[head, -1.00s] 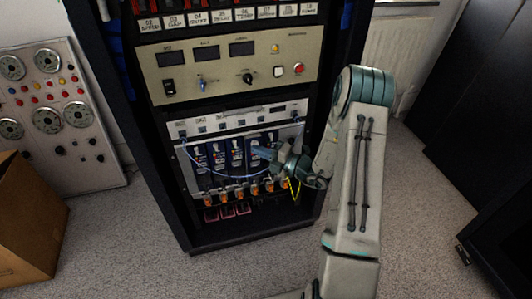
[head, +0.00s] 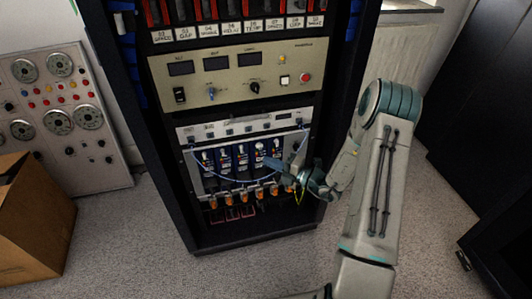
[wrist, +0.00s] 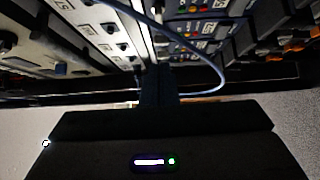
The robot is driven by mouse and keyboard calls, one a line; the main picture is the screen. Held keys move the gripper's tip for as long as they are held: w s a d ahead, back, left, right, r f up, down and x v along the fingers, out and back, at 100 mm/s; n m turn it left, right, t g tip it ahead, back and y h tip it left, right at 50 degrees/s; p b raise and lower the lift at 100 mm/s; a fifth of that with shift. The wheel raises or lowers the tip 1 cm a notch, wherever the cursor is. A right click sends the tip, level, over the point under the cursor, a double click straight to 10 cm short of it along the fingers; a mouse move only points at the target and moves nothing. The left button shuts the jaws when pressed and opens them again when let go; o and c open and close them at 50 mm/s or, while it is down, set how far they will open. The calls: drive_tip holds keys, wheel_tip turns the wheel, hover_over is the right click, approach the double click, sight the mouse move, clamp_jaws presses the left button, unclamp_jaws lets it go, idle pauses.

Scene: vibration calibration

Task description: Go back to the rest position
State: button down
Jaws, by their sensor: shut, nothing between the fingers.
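My gripper (head: 276,165) is in front of the lower part of the dark rack (head: 168,180), at the right side of a module bay (head: 232,163). The fingers point left toward the bay and hold nothing. In the wrist view the shut fingers (wrist: 158,85) show dark at the centre, with the rack panels beyond them. Whether the fingers touch anything on the rack is not clear. A blue cable (head: 225,179) loops across the bay; it also arcs past the fingertips in the wrist view (wrist: 222,75).
Orange connectors (head: 230,199) line the bay's lower edge. A beige control panel (head: 230,90) is above. A cardboard box (head: 30,230) and a gauge panel (head: 70,120) stand at left. A dark cabinet (head: 470,110) is at right. Carpet floor (head: 120,250) is open in front.

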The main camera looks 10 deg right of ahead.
drive_tip(key=p+v, duration=0.1)
drive_tip(key=v, duration=0.7)
drive_tip(key=shift+d, duration=0.3)
drive_tip(key=s+a+r+n+g+h+p, duration=0.1)
drive_tip(key=s+a+r+n+g+p, duration=0.25)
drive_tip(key=r+n, duration=0.45)
drive_tip(key=s+a+r+n+g+h+p, duration=0.1)
drive_tip(key=s+a+r+n+g+p, duration=0.3)
drive_tip(key=r+n, duration=0.3)
drive_tip(key=s+a+r+n+g+h+p, duration=0.1)
drive_tip(key=s+a+r+n+g+p, duration=0.3)
drive_tip(key=r+n, duration=0.4)
drive_tip(key=s+d+r+n+t+h+p, duration=0.1)
drive_tip(key=s+d+r+n+h+p, duration=0.1)
drive_tip(key=r+n, duration=0.4)
drive_tip(key=s+d+r+n+h+p, duration=0.2)
drive_tip(key=s+r+n+h+p, duration=0.3)
drive_tip(key=r+n, duration=0.2)
drive_tip(key=s+d+r+n+t+h+p, duration=0.1)
drive_tip(key=s+d+r+n+h+p, duration=0.2)
drive_tip(key=r+n, duration=0.4)
drive_tip(key=shift+s+n+t+h, duration=0.3)
drive_tip(key=shift+n+t+h, duration=0.05)
drive_tip(key=shift+n+h, duration=0.05)
drive_tip(key=shift+d, duration=0.15)
